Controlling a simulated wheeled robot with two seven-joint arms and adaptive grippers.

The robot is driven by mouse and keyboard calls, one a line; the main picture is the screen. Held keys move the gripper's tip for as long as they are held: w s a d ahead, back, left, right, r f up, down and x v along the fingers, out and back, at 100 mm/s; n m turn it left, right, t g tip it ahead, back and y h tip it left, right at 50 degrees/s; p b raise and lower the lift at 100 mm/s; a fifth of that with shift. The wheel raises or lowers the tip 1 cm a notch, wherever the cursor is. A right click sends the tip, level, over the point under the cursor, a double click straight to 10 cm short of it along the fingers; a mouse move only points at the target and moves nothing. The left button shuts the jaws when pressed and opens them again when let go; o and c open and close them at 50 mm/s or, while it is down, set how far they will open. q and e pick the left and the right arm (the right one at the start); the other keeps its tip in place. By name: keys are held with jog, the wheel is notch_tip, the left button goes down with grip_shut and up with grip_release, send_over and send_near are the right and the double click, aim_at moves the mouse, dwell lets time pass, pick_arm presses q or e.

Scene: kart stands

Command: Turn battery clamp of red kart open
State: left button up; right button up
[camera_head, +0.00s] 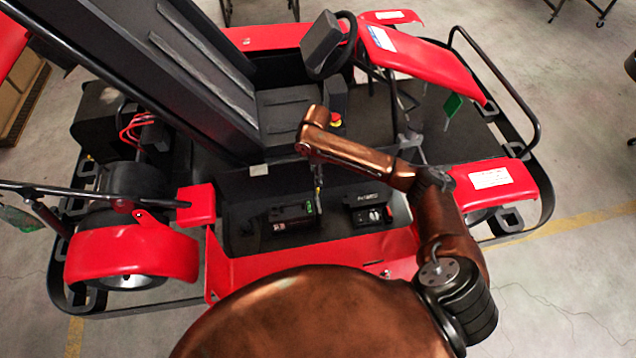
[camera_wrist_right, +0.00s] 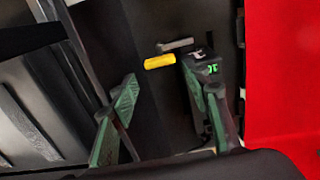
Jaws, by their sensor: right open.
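The red kart (camera_head: 330,258) fills the middle of the head view. The battery (camera_head: 290,215), a dark box with a green mark, sits on its floor; in the right wrist view, it (camera_wrist_right: 207,68) lies partly behind one finger. A yellow handle (camera_wrist_right: 160,61), which looks like the battery clamp, lies beside the battery next to a grey bar (camera_wrist_right: 176,45). My right gripper (camera_wrist_right: 162,82) is open, its green fingers apart, with the yellow handle past the gap between the fingertips. I cannot tell the handle's exact distance. My left gripper is not in view.
A dark box with a red switch (camera_head: 370,212) stands right of the battery. The black seat (camera_head: 190,70) rises on the left, and the steering wheel (camera_head: 335,45) is at the back. The kart's red side panel (camera_wrist_right: 278,70) borders the area on the right in the wrist view.

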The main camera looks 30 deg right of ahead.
jog(key=shift+d+f+p, duration=0.1)
jog(key=shift+f+p, duration=0.25)
jog(key=shift+f, duration=2.5)
jog(key=shift+c, duration=0.2)
grip_shut()
